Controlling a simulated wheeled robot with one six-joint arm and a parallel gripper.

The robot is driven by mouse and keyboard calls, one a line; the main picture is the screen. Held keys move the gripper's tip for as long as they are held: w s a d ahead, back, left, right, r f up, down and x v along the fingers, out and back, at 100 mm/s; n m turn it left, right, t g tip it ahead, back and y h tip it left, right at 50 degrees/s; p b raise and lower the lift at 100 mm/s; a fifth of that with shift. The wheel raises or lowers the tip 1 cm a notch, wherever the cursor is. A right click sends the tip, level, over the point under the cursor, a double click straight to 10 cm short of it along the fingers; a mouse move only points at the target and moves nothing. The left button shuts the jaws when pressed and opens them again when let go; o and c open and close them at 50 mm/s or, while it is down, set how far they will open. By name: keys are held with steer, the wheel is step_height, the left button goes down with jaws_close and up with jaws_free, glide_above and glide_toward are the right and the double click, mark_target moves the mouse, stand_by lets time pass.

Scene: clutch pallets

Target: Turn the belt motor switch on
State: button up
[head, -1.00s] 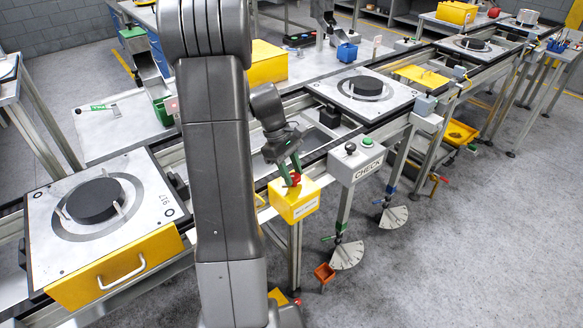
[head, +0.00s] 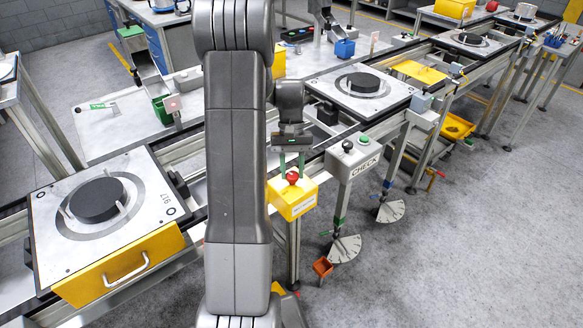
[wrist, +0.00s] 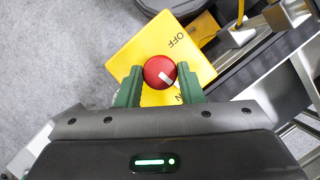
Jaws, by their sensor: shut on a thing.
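The belt motor switch is a yellow box (head: 293,202) with a round red knob (head: 292,177) on top, at the front edge of the conveyor. In the wrist view the yellow face (wrist: 132,55) is marked OFF at the upper right. A partly hidden label ending in N is at the lower right. The red knob (wrist: 154,69) has a white mark pointing to the lower right, toward that N. My gripper (head: 292,168) is shut on the knob, its green fingers on both sides of it. It also shows in the wrist view (wrist: 159,72).
A grey CHECK box (head: 352,160) with a black knob and a green button stands right of the switch. A pallet with a black disc (head: 62,240) sits at left, another (head: 335,100) beyond.

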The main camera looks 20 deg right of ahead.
steer(key=shift+m+y, duration=0.3)
steer(key=shift+m, duration=0.6)
steer(key=o, duration=1)
steer(key=shift+c, duration=0.2)
steer(key=b+v, duration=0.1)
steer(key=v, duration=1.2)
steer(key=shift+d+r, duration=0.25)
steer(key=shift+r, duration=0.2)
steer(key=shift+s+f, duration=0.1)
